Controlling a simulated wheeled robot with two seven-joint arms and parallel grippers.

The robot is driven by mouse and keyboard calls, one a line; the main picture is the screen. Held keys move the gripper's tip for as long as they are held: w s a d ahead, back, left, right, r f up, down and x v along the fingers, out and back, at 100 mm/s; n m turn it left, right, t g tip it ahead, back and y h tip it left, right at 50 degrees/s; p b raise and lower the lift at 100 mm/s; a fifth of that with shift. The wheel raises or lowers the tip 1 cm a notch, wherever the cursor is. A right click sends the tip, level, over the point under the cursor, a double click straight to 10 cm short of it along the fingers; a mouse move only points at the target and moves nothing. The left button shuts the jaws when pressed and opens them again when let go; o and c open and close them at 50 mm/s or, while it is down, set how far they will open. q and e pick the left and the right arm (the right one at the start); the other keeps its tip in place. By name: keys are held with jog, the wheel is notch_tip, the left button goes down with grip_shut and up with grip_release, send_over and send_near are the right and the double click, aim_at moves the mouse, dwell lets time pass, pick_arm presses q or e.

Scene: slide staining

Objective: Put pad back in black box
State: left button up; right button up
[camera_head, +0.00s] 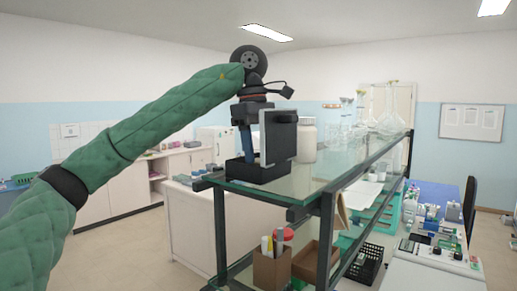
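The pad (281,144) is a dark, upright slab with a pale edge, on the upper glass shelf. The low black box (257,174) is at the shelf's near left end. The pad's lower end is at the box; I cannot tell whether it rests inside or hangs just above it. My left gripper (246,147) points down over the box, directly left of the pad and partly behind it. Its fingertips are largely hidden, so its grip on the pad is unclear. My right gripper is not in view.
A white bottle (307,141) stands close behind the pad. Glassware (372,118) fills the far end of the glass shelf (318,178). Below are a brown pen holder (271,269) and a black basket (366,265). The near middle of the shelf is clear.

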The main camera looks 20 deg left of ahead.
pick_arm(q)
jog(key=shift+o, duration=0.5)
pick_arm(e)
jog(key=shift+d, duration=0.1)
pick_arm(q)
jog(key=shift+w+a+r+b, duration=0.15)
jog(key=shift+r+b, duration=0.2)
jog(key=shift+r, duration=0.45)
jog(key=shift+a+r+b, duration=0.15)
jog(key=shift+r+b, duration=0.15)
jog(key=shift+r, duration=0.5)
jog(key=shift+a+r, duration=0.1)
jog(key=shift+r, duration=0.65)
jog(key=shift+w+a+r+b, duration=0.15)
jog(key=shift+r+b, duration=0.4)
jog(key=shift+r, duration=0.9)
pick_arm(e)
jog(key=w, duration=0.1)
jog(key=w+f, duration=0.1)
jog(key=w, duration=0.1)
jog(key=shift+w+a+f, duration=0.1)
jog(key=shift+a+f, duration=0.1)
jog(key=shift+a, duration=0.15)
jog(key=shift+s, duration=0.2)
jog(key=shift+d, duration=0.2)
